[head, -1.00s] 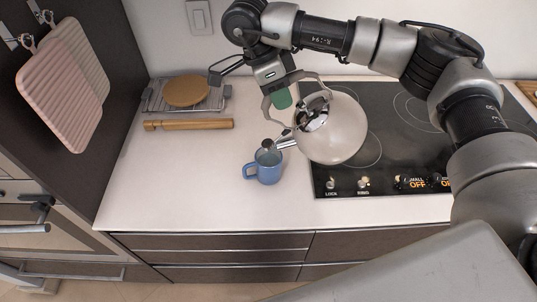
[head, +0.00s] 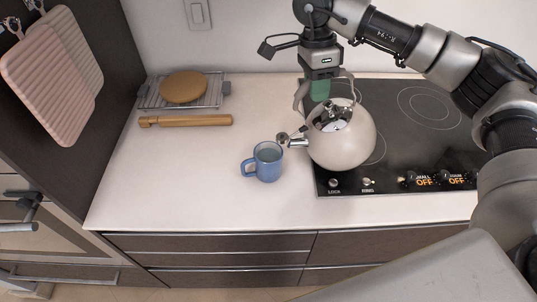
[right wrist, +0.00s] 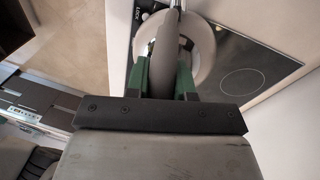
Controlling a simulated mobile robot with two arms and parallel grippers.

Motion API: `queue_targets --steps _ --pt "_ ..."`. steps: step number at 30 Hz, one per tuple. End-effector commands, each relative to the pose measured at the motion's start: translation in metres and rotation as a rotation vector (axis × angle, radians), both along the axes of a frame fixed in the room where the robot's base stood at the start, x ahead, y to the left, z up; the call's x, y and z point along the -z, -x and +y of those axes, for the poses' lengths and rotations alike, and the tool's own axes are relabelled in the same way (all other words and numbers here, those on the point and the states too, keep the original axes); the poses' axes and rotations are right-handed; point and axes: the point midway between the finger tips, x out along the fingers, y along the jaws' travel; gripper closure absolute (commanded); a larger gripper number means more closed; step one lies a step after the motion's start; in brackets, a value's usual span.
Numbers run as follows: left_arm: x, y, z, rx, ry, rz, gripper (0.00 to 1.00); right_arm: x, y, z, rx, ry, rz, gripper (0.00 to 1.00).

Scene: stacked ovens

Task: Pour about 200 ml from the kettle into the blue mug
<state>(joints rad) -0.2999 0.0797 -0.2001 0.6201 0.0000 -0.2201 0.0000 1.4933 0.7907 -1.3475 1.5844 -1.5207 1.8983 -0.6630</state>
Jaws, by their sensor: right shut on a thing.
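The pale round kettle (head: 345,145) hangs nearly upright from my right gripper (head: 320,90), at the left edge of the cooktop. Its spout points left and ends just right of the mug's rim, higher than the mug. My right gripper is shut on the kettle's handle. In the right wrist view, the green-padded fingers (right wrist: 166,82) close on the grey handle, with the kettle body (right wrist: 207,52) beyond. The blue mug (head: 269,165) stands upright on the counter, handle to the left. A greyish surface shows inside it, but I cannot tell the level. My left gripper is not in view.
The black cooktop (head: 415,140) lies to the right, with knobs along its front. A wooden rolling pin (head: 186,121) and a rack (head: 212,99) with a round wooden board (head: 184,87) lie at the back left. The white counter (head: 180,185) left of the mug is clear.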

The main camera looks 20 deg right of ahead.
Motion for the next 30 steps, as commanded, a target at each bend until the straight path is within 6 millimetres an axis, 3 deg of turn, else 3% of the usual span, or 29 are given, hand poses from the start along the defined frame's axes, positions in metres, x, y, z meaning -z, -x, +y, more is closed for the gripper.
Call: queue_targets --steps 5,18,30 --pt "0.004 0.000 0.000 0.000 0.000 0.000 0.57 -0.001 0.000 -0.009 0.004 -0.034 -0.004 1.00" --pt "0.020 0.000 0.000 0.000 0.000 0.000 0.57 -0.001 0.001 -0.066 0.004 -0.262 -0.012 1.00" --pt "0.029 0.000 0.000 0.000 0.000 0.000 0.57 0.003 0.002 -0.090 0.004 -0.360 -0.015 1.00"
